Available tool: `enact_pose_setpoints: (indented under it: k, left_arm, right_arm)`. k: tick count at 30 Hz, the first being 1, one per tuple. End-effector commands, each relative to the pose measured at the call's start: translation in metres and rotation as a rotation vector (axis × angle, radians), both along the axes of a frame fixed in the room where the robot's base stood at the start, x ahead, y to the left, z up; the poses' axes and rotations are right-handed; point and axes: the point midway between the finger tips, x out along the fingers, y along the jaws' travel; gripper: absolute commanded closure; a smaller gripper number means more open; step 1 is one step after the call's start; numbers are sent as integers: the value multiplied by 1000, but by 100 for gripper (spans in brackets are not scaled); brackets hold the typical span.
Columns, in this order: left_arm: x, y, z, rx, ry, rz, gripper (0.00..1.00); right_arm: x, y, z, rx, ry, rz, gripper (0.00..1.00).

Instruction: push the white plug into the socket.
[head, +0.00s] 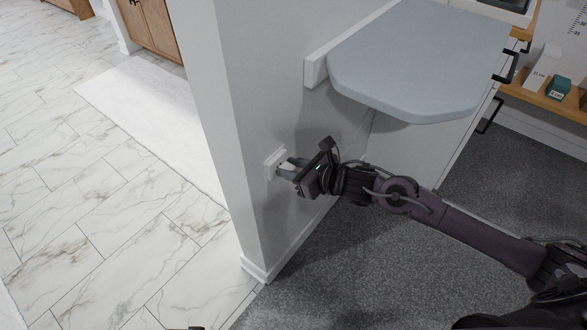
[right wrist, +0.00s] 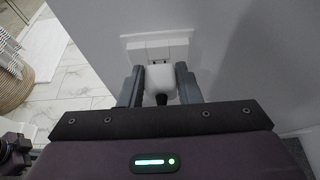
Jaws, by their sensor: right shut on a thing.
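My right gripper (head: 287,170) is at the wall and points left at the socket (head: 272,163), a white plate on the wall near its corner. In the right wrist view the gripper (right wrist: 160,78) is shut on the white plug (right wrist: 161,84), with one grey finger on each side of it. A dark cord end shows behind the plug. The plug faces the lower part of the socket plate (right wrist: 140,50) and is very close to it. Small dark marks show between them; I cannot tell whether the pins are in the holes.
A grey-blue shelf (head: 420,55) juts from the wall above my right arm. Grey carpet (head: 350,265) lies below, and marble tiles (head: 110,220) lie beyond the wall corner. A wooden shelf with boxes (head: 545,68) stands at the upper right.

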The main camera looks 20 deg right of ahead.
Motion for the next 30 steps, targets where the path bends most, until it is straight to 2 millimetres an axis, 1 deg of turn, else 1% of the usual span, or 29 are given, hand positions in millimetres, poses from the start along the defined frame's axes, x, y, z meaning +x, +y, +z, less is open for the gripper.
enact_pose_setpoints:
  k: [6,7,12,13,20,23,26,30]
  left_arm:
    - [0,0,-3,0,0,0,100]
    - [0,0,-3,0,0,0,100]
    - [0,0,-3,0,0,0,100]
    - [0,0,-3,0,0,0,100]
    - [0,0,-3,0,0,0,100]
    - [0,0,-2,0,0,0,100]
    - [0,0,-1,0,0,0,100]
    - [0,0,1,0,0,0,100]
  right_arm:
    - [5,4,2,4,-4,1,96]
    - [5,4,2,4,-4,1,68]
    - [4,4,2,3,-4,1,46]
    - [4,4,2,3,-4,1,44]
    - [3,3,1,2,-2,1,44]
    - [0,0,2,0,-1,0,44]
    - [-9,-8,7,-2,-2,0,44]
    - [-26,-21,16,-3,-1,1,44]
